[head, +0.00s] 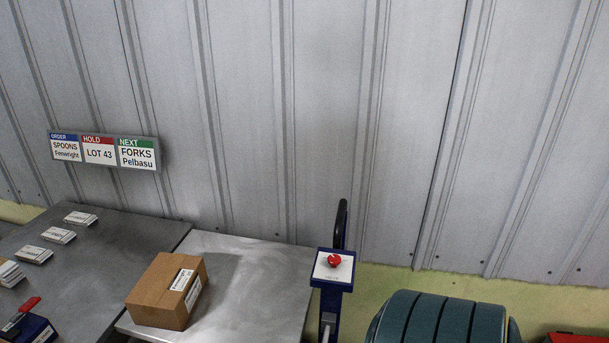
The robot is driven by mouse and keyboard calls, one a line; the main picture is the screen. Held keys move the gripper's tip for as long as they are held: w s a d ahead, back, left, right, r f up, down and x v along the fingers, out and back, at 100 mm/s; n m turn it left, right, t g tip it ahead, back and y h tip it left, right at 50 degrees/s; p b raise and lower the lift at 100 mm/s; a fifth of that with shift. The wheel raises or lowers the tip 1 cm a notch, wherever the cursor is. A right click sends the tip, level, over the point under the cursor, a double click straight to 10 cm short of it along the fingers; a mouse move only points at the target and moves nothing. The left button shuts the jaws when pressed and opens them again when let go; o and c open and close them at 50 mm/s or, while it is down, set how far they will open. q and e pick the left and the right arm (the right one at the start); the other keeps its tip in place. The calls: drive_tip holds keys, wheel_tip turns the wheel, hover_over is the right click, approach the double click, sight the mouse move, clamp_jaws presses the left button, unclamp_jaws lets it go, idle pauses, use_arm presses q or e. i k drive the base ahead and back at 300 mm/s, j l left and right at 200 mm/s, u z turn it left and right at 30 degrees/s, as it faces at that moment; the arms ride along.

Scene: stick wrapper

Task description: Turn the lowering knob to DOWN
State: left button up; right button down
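A red knob (334,260) sits on a white plate (322,271) at the top of a dark blue post (329,300) in the head view, right of the metal table. Small lettering on the plate below the knob is too small to read, so I cannot tell which way the knob is turned. A black upright handle (341,224) rises behind the plate. Neither of my grippers shows in this view.
A cardboard box (156,291) stands on the metal table (255,300). Several card stacks (58,235) and a blue device with a red handle (30,328) are on the darker table (112,240). A ribbed green object (440,320) stands right of the post. Signs (100,150) hang on the wall.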

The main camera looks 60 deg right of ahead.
sight(334, 260)
drive_tip(key=z, duration=2.05)
